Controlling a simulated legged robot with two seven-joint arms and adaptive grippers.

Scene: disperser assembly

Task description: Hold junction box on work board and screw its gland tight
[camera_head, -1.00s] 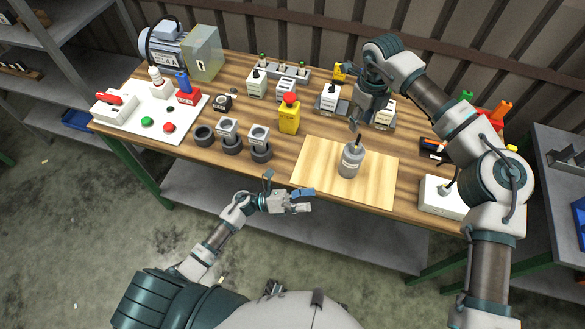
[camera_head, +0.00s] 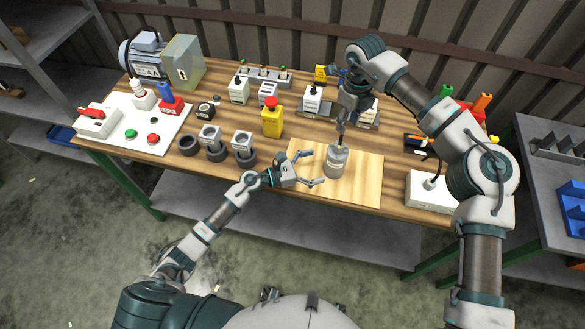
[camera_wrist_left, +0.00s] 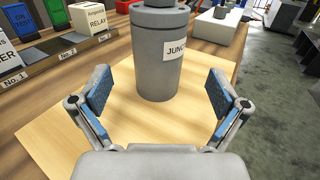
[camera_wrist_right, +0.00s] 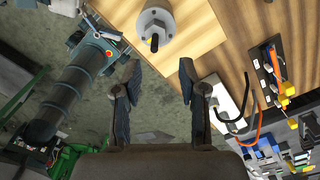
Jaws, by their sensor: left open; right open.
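The junction box (camera_head: 337,163) is a grey upright cylinder on the light wooden work board (camera_head: 365,188). In the left wrist view the labelled junction box (camera_wrist_left: 157,65) stands just ahead of my left gripper (camera_wrist_left: 160,92), whose open blue-padded fingers are either side of its near front, apart from it. My left gripper also shows in the head view (camera_head: 313,169). My right gripper (camera_head: 341,128) points down above the box.
A yellow box with a red button (camera_head: 272,118) and several grey round holders (camera_head: 217,150) stand left of the board. A white box with a cable (camera_head: 430,188) is at the right. Several labelled parts (camera_head: 312,98) line the back. The board's front right is clear.

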